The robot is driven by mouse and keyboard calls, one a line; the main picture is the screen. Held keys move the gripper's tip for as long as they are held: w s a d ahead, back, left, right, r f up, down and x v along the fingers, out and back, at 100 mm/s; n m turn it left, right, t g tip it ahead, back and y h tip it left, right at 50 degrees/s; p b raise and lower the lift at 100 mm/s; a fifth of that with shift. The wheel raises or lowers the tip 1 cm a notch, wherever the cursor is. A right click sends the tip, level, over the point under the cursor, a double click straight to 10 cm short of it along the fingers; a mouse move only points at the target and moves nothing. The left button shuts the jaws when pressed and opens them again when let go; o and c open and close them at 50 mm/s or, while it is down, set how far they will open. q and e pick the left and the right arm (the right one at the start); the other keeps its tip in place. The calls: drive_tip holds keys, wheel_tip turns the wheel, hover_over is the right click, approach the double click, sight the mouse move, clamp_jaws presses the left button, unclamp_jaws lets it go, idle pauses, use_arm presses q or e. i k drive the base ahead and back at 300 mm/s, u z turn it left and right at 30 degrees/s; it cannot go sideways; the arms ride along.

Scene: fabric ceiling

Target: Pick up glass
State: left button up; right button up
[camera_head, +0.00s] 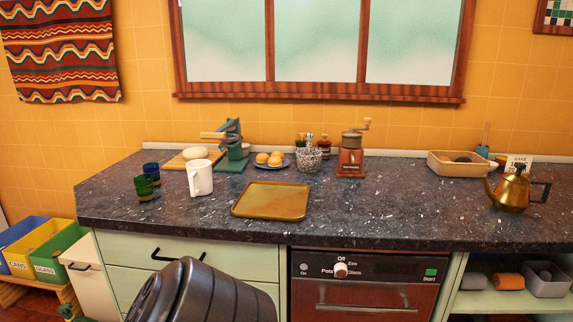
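A green glass (144,189) stands upright near the left front edge of the dark speckled counter (345,205). A blue glass (152,173) stands just behind it and to its right. In the view they sit very close; I cannot tell if they touch. A dark, rounded, ribbed part, apparently of my own arm, rises at the bottom of the view, in front of the drawers. No gripper fingers show, so neither gripper is in view.
A white pitcher (200,178) stands right of the glasses, with a cutting board (175,163) behind. A brass tray (271,202) lies mid-counter. A brass kettle (511,191) is right.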

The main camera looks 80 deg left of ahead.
sight(152, 170)
drive_tip(key=u, duration=3.4)
